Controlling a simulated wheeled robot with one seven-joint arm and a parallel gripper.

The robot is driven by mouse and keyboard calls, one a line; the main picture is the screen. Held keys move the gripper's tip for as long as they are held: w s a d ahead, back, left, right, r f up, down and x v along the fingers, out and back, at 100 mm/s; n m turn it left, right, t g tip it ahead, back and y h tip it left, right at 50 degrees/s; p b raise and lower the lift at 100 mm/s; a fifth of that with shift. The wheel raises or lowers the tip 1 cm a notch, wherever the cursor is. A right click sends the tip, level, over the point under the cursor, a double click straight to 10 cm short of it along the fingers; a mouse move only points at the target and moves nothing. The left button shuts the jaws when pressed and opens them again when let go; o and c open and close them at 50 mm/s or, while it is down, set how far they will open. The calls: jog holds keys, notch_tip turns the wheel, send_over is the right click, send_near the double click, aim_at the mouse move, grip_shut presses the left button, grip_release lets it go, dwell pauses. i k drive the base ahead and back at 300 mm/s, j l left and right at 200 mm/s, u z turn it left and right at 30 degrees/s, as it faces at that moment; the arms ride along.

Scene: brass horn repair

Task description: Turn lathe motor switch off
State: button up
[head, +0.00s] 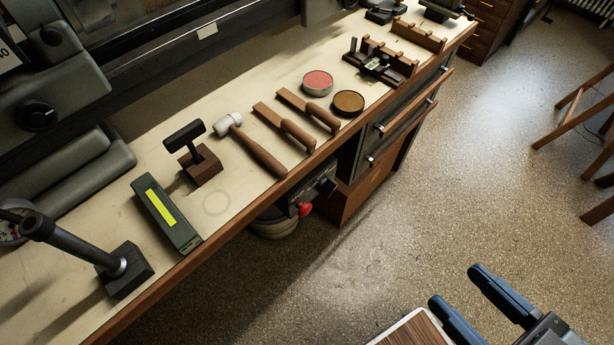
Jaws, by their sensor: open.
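My gripper (455,287) is at the lower right of the head view, over the speckled floor and away from the bench. Its two blue fingers stand apart with nothing between them. A grey-green machine with a round black knob (38,115) stands along the back of the bench at the left. A red knob (304,208) shows on a dark box under the bench's front edge. No readable label shows which of these, if either, is the lathe motor switch. Its on or off position cannot be told.
The bench (216,230) holds a green box with a yellow strip (167,213), a white-headed mallet (255,148), wooden-handled tools, two round tins and small racks. A post on a block (122,270) rises at the near left. Wooden legs (580,125) stand right; floor between is clear.

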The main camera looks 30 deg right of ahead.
aim_at(325, 187)
jog(key=k+l+u, duration=0.15)
jog(key=l, duration=0.25)
jog(key=l+u, duration=0.2)
jog(key=l, duration=0.25)
jog(key=k+l+u, duration=0.15)
jog(key=l, duration=0.2)
jog(key=k, duration=0.05)
